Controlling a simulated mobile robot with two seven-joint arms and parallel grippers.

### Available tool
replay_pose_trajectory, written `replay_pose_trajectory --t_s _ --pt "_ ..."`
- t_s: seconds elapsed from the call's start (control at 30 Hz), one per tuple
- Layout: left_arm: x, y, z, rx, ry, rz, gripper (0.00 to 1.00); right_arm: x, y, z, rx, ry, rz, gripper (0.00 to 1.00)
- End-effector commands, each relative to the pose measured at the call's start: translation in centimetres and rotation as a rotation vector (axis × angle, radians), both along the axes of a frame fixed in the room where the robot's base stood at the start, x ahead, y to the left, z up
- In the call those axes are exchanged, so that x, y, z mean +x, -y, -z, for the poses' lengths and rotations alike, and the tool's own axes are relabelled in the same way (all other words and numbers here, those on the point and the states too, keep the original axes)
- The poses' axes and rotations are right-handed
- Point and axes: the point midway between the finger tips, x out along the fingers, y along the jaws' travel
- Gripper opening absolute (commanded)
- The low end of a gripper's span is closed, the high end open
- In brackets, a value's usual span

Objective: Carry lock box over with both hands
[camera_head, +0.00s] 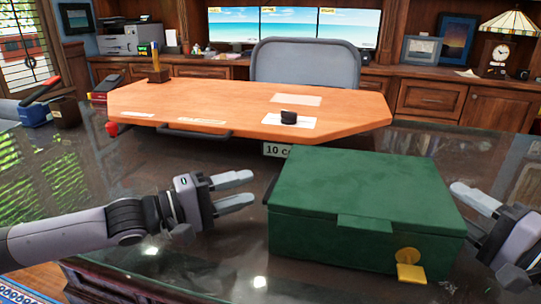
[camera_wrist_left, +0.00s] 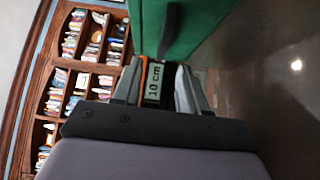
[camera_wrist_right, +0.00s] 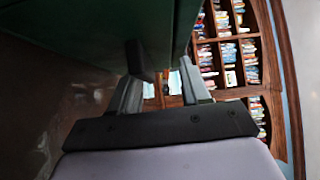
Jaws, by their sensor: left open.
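The green lock box (camera_head: 365,190) sits closed on the dark glossy desk, with a yellow padlock (camera_head: 410,272) on its front. In the left wrist view the box (camera_wrist_left: 190,20) has a dark side handle (camera_wrist_left: 170,30). My left gripper (camera_head: 252,187) is open and empty, left of the box with a gap between. In the left wrist view the handle is just beyond its fingertips (camera_wrist_left: 160,72). My right gripper (camera_head: 462,203) is close to the box's right side, partly hidden. In the right wrist view its fingers (camera_wrist_right: 160,70) are apart, with a dark handle (camera_wrist_right: 138,60) near the left fingertip.
A grey chair (camera_head: 305,63) stands behind. A blue stapler-like item (camera_head: 33,113) is at far left. The desk's front left is clear.

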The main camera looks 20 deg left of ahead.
Motion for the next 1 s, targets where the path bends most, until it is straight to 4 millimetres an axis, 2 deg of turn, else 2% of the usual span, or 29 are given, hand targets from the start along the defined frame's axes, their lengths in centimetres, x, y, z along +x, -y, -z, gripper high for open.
replay_pose_trajectory --t_s 0.03,0.23,0.53,1.0 --pt "-0.5 -0.5 0.5 0.003 -0.001 -0.001 0.43 0.0 -0.6 3.0 0.011 -0.060 -0.010 0.43" --pt "-1.8 -1.8 0.5 0.000 0.001 -0.001 0.43 0.0 -0.6 3.0 0.011 -0.060 -0.010 0.43" --pt "-2.3 -2.3 0.4 -0.003 0.003 0.001 0.43 -0.6 0.0 2.8 0.009 -0.054 -0.008 0.43" --pt "-2.3 -2.3 0.0 -0.002 0.004 0.000 0.43 -5.4 4.6 0.4 -0.003 -0.005 0.000 0.43"
